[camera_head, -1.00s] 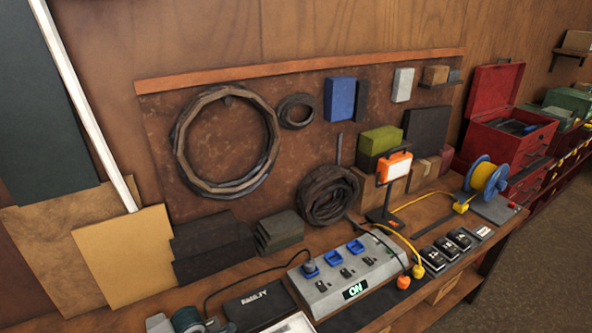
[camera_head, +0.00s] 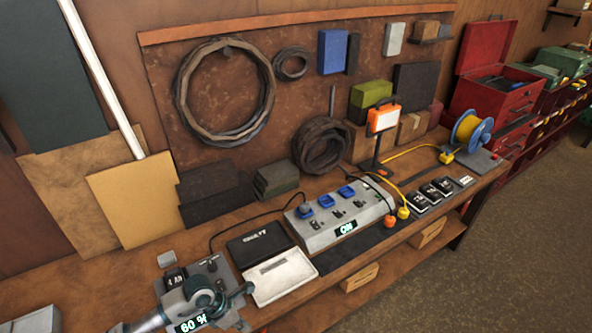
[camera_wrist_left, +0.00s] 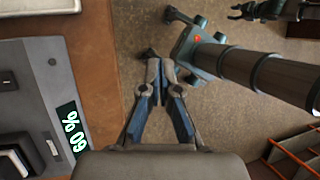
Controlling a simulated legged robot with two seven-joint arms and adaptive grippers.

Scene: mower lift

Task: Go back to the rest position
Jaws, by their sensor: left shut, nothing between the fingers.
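My left gripper (camera_head: 246,291) is at the lower left of the head view, in front of a grey unit (camera_head: 222,272) on the bench. The left wrist view shows its two blue-grey fingers (camera_wrist_left: 159,62) shut and empty, over the floor just off the bench's front edge. The unit's "60 %" display (camera_wrist_left: 71,140) is to the left of the gripper in the wrist view. The gripper appears apart from the unit. My right gripper cannot be made out in the head view.
The wooden bench (camera_head: 115,268) carries a black case with a white lower part (camera_head: 285,275), a grey "ON" power box (camera_head: 318,235), an orange work lamp (camera_head: 383,118) and a blue-yellow cable reel (camera_head: 470,132). A red toolbox (camera_head: 505,100) stands at right. The floor (camera_head: 500,260) in front is clear.

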